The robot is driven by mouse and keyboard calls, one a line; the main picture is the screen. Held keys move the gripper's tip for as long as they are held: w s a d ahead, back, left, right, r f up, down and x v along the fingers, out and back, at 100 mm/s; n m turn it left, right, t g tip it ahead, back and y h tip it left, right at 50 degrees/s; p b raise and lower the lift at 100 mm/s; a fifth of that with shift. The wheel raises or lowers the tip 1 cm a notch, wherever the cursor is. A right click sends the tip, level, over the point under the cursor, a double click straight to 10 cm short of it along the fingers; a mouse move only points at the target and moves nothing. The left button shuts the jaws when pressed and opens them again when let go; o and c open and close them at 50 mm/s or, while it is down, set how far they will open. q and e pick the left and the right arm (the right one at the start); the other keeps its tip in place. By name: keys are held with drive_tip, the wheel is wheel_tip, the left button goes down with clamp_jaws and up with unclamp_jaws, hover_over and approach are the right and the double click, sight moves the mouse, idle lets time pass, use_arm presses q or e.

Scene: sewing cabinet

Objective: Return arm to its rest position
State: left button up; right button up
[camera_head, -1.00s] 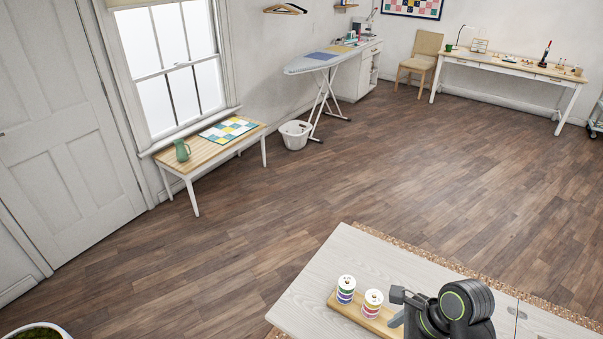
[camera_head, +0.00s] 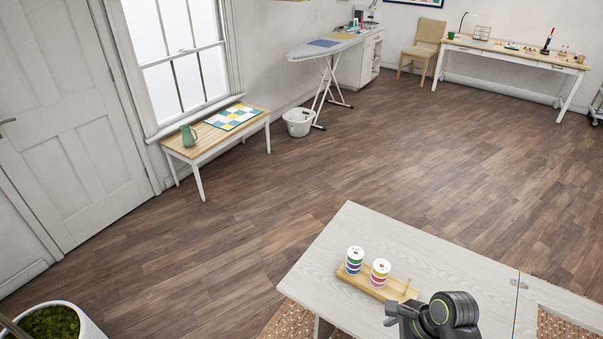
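One dark arm of mine, seemingly the right, shows at the bottom right of centre, with black joints and green rings. Its gripper end (camera_head: 391,314) points left, just in front of the wooden spool holder (camera_head: 366,287) in the picture. I cannot make out whether its fingers are open or shut, and nothing shows held in it. The holder carries two striped thread spools, one blue and green (camera_head: 355,261) and one pink and yellow (camera_head: 380,272), both upright. My other arm is not in view.
The holder stands on a pale wooden cabinet top (camera_head: 335,248). A planter (camera_head: 88,325) is at bottom left. A bench (camera_head: 180,152), a laundry basket (camera_head: 299,122), an ironing board (camera_head: 322,47) and a desk (camera_head: 500,52) stand along the walls. The floor between is clear.

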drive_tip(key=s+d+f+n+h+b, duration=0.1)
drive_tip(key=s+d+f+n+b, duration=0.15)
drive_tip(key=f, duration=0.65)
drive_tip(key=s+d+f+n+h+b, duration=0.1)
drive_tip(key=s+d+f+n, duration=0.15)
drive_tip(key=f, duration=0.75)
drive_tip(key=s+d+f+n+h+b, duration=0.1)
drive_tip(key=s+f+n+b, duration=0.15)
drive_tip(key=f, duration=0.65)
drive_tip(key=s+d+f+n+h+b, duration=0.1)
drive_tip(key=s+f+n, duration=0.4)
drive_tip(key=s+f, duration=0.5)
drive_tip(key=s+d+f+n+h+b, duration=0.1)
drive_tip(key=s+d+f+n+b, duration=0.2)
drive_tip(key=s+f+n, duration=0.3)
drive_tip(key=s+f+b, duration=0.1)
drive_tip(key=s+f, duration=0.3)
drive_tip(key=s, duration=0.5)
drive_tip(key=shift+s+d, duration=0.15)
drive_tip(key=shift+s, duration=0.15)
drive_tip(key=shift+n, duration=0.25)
